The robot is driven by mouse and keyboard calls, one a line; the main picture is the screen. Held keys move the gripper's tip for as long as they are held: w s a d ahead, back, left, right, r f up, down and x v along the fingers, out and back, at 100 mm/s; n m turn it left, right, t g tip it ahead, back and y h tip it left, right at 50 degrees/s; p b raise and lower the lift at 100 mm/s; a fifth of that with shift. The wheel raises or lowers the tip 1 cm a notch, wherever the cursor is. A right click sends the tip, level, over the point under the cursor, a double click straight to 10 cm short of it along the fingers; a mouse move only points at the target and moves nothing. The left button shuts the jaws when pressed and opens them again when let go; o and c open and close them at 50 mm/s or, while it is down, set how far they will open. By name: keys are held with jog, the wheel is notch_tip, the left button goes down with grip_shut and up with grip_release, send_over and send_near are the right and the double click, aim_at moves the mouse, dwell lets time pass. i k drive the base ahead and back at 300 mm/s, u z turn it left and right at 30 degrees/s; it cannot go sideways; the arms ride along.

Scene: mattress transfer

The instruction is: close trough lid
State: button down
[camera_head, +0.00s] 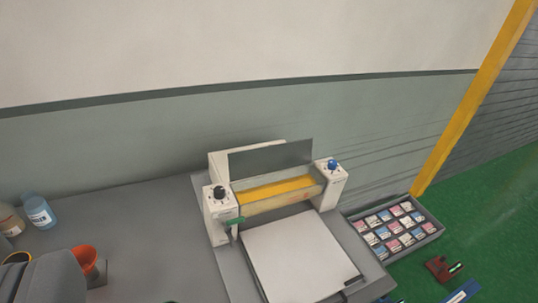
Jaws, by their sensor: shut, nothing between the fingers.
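A cream roller machine (217,222) stands on the grey bench in the middle of the view. Its trough lid, a flat grey panel (271,157), stands raised and tilted back along the top of the machine. Below the lid, the open trough shows a yellow strip (276,189) between two end housings. The left housing has a black knob (219,192) and the right one a blue knob (333,165). A green lever (236,221) sticks out at the front left.
A white flat board (296,258) lies in front of the machine. A tray of small packets (428,232) is at the right. An orange cup (84,261) and a blue bottle (39,211) stand at the left. The wall (110,145) rises close behind.

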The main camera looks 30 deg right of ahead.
aim_at(250, 163)
jog(key=k, duration=1.05)
jog(key=z, duration=0.7)
jog(key=i, duration=2.2)
jog(key=u, duration=0.65)
